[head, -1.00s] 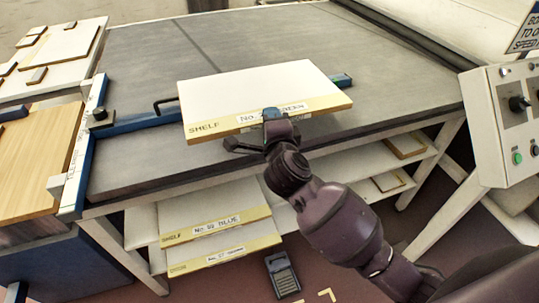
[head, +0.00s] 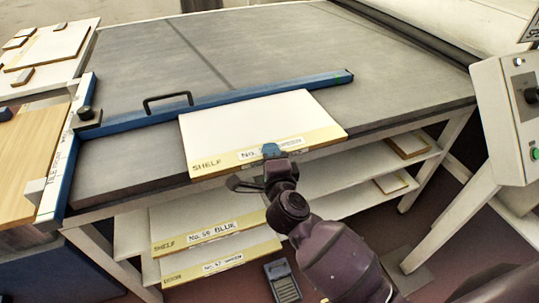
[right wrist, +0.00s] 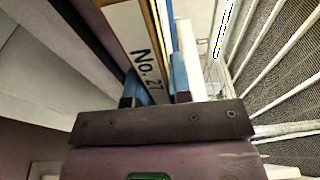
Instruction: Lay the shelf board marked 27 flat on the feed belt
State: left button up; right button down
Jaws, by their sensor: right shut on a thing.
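My right gripper (head: 273,158) is shut on the front edge of a white shelf board (head: 255,120) with a yellow edge strip. In the right wrist view the label on the board (right wrist: 122,22) reads "No. 27", between the blue fingertips (right wrist: 158,92). In the head view the gripper partly covers this label. The board is over the near edge of the grey feed belt (head: 270,55), in front of the blue bar, and its front edge overhangs. I cannot tell whether it touches the belt. My left gripper is not in view.
A blue bar (head: 240,97) with a black handle crosses the belt behind the board. Other labelled shelf boards (head: 205,225) lie on the rack below. A control panel (head: 508,110) stands at the right, and pale boards (head: 50,45) lie at the left. The belt behind the bar is clear.

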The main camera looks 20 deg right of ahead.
jog(key=shift+r, duration=0.2)
jog(key=shift+f, duration=0.15)
jog(key=c, duration=1)
grip_release()
jog(key=shift+f, duration=0.15)
jog(key=shift+c, duration=0.2)
jog(key=shift+s, duration=0.2)
jog(key=s+a, duration=0.1)
jog(key=s, duration=1)
jog(key=shift+s+a+p, duration=0.3)
jog(key=shift+s+p, duration=0.05)
jog(key=shift+p, duration=0.1)
jog(key=shift+d, duration=0.1)
